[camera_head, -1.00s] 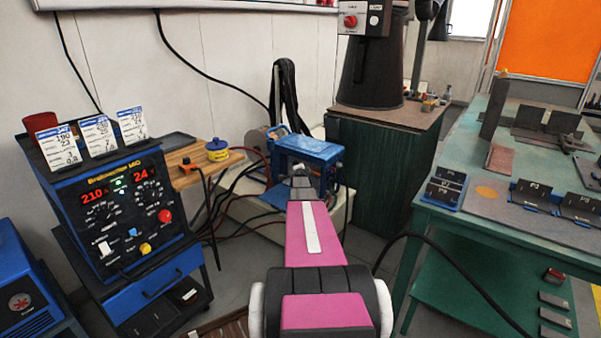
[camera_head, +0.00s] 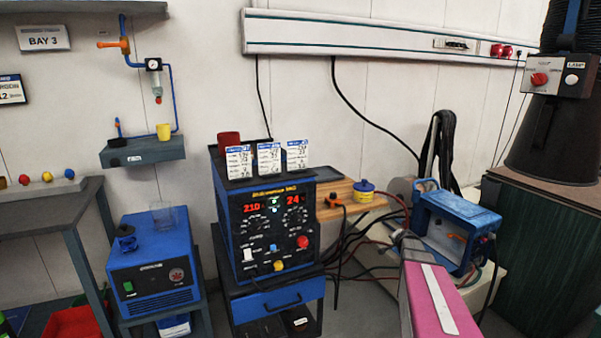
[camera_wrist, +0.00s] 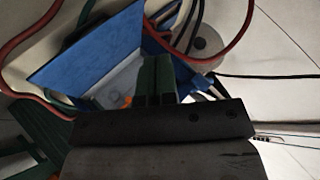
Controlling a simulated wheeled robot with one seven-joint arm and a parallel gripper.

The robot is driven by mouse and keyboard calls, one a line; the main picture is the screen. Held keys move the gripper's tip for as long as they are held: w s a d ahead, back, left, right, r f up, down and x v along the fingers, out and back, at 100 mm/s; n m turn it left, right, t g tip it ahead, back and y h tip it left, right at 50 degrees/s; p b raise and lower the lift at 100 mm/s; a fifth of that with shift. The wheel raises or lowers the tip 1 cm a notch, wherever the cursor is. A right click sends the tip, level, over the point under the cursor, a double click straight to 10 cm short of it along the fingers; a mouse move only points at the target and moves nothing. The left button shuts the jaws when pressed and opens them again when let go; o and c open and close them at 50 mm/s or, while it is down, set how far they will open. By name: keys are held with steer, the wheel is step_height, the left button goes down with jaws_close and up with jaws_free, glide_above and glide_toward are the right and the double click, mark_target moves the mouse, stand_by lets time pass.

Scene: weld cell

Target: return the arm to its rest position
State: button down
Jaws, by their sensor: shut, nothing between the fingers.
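My arm's pink link (camera_head: 436,300) with a white stripe reaches up from the lower right of the head view. Its grey end (camera_head: 404,242) is in front of the blue open-sided box (camera_head: 463,222). In the wrist view my gripper (camera_wrist: 157,62) shows as two dark green fingers side by side. They are shut with nothing between them. Beyond the fingers is the blue box (camera_wrist: 92,52), open, with a grey and orange interior. I cannot tell whether the fingers are inside it or only in front of it.
Red and dark cables (camera_wrist: 237,38) loop close around the box. A welding power unit (camera_head: 275,232) with cards on top stands left of it, beside a small wooden shelf (camera_head: 350,208). A dark green cabinet (camera_head: 540,250) bearing a black column is at right. A blue unit (camera_head: 153,270) stands at left.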

steer(key=s+a+n+g+y, duration=0.3)
steer(key=s+a+n+g, duration=0.3)
steer(key=s+a, duration=1.05)
steer(key=s+a+n+g+h, duration=0.1)
steer(key=s+a+n+g, duration=0.1)
steer(key=s+a, duration=0.2)
steer(key=s+a+n+g+h, duration=0.1)
steer(key=s+a+n+g, duration=0.1)
steer(key=s, duration=0.9)
steer(key=a+n, duration=0.1)
steer(key=a, duration=0.1)
steer(key=shift+a+r+g, duration=0.35)
steer(key=shift+a+g, duration=0.05)
